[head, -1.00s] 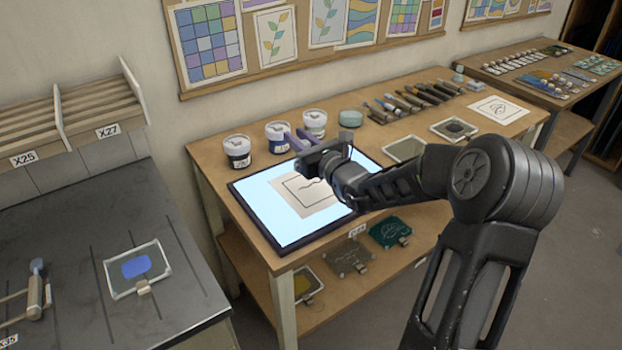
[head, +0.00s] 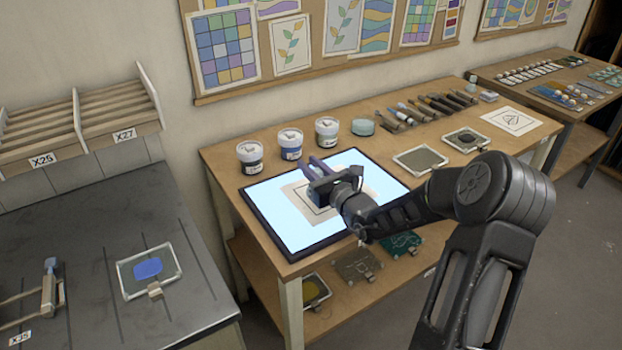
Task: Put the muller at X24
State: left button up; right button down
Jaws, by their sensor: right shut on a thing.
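My right gripper (head: 318,167) is above the lit panel (head: 253,205) on the wooden bench, its fingers pointing away toward the jars. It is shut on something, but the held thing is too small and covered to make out. I cannot tell whether it is the muller. My left gripper is not in view. No label reading X24 is legible; X25 (head: 43,160), X27 (head: 124,135) and X35 (head: 20,338) show at the left.
Three lidded jars (head: 290,144) and a teal tub (head: 363,126) stand behind the panel. Framed slabs (head: 420,160) and several tools (head: 440,104) lie to the right. On the dark counter (head: 85,235) are a blue-smeared slab (head: 148,270) and a wooden-handled tool (head: 48,290).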

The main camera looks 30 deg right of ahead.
notch_tip(320, 180, down, 4)
jog(key=shift+f, duration=0.1)
jog(key=c, duration=1.3)
grip_release()
jog(key=shift+o, duration=0.2)
jog(key=s+b, duration=0.1)
jog(key=s, duration=1.1)
jog(key=shift+a, duration=0.15)
